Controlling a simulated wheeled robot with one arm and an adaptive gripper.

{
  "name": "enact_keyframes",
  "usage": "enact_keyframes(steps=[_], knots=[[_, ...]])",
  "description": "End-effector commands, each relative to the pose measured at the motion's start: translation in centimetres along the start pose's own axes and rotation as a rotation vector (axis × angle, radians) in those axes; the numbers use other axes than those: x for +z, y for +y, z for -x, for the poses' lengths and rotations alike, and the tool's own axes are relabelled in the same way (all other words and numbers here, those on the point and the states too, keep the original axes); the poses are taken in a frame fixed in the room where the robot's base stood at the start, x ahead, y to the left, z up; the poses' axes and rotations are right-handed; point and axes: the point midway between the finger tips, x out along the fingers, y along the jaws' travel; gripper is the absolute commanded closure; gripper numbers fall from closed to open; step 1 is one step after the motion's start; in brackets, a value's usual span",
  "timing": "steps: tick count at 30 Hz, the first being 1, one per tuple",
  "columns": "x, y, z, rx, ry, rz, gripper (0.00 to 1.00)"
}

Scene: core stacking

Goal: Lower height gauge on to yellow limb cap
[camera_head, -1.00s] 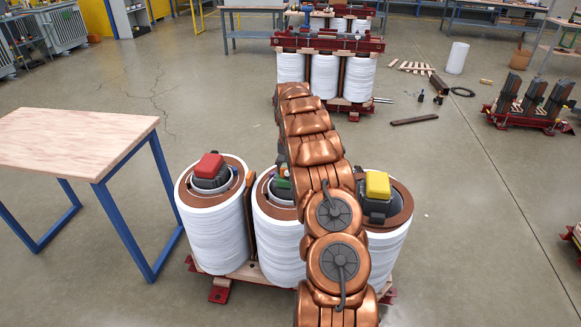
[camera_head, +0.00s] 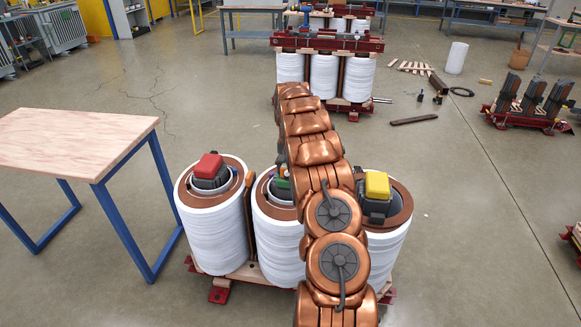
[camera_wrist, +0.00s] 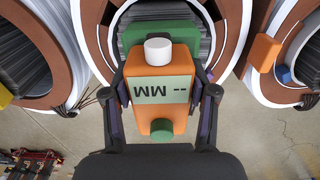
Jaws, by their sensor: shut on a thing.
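The height gauge (camera_wrist: 160,107) is an orange box with a white knob, a display reading "-- MM" upside down and a green round part. My gripper (camera_wrist: 161,88) is shut on its sides. In the wrist view the gauge overlaps the green limb cap (camera_wrist: 160,33); I cannot tell whether they touch. The yellow limb cap (camera_head: 377,185) sits on the right coil in the head view, and a sliver of yellow (camera_wrist: 4,97) shows at the wrist view's left edge. In the head view my arm hides the gripper and gauge.
A red limb cap (camera_head: 209,166) tops the left white coil (camera_head: 215,235). In the wrist view an orange block (camera_wrist: 264,53) and a small blue block (camera_wrist: 283,74) are by the right-hand coil. A wooden table (camera_head: 75,138) stands left.

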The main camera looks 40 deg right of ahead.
Motion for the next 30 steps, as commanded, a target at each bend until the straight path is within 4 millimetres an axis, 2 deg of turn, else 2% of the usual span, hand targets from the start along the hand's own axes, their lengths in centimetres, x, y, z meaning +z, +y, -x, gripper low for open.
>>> enact_keyframes(steps=[30], knots=[[0.0,-0.1,3.4,-0.002,0.003,0.001,1.00]])
